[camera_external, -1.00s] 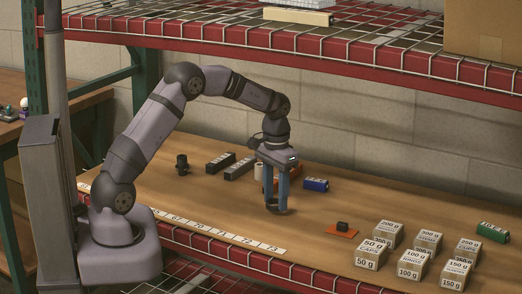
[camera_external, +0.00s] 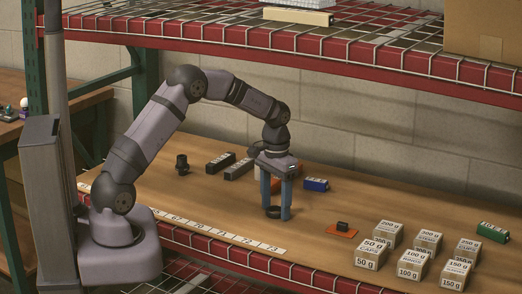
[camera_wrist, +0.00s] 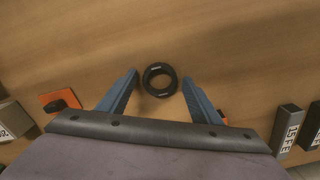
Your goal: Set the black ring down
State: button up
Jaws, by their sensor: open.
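The black ring (camera_wrist: 160,79) lies flat on the wooden board, between and just beyond my fingertips in the wrist view. It also shows in the external view (camera_external: 273,212), low between the fingers. My gripper (camera_external: 276,218) points down with its two blue fingers spread. In the wrist view my gripper (camera_wrist: 160,76) has a clear gap between each finger and the ring. Nothing is held.
An orange pad (camera_external: 341,231) with a small black part on it lies to the right. Several cardboard weight boxes (camera_external: 408,264) stand farther right. Black blocks (camera_external: 239,169) and a blue block (camera_external: 316,184) sit behind. Board around the ring is clear.

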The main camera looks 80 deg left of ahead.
jog(key=shift+r, duration=2.2)
jog(key=w+d+t, duration=0.1)
jog(key=w, duration=0.2)
jog(key=w+d+t, duration=0.1)
jog(key=w+d, duration=0.1)
jog(key=w, duration=0.1)
jog(key=w+d+r+t+p, duration=0.1)
jog(key=w, duration=0.3)
jog(key=shift+d+y, duration=0.35)
jog(key=shift+y, duration=0.05)
jog(key=w+d+r+t, duration=0.2)
jog(key=w+d, duration=0.2)
jog(key=d, duration=0.3)
jog(key=w+d+r+t, duration=0.2)
jog(key=w+d, duration=0.2)
jog(key=d, duration=0.3)
jog(key=s+d+f+m+g, duration=0.1)
jog(key=s+f+m+g, duration=0.1)
jog(key=s, duration=1.1)
jog(key=s+d+f+m+g+b, duration=0.1)
jog(key=s+d+f+g, duration=0.15)
jog(key=s, duration=1.05)
jog(key=s+d+f+m+g, duration=0.1)
jog(key=s+f+m+g, duration=0.15)
jog(key=s, duration=1.15)
notch_tip(320, 180, up, 17)
jog(key=p, duration=1.7)
jog(key=shift+w+a+n+h, duration=0.3)
jog(key=shift+n+h, duration=0.1)
jog(key=shift+n, duration=0.05)
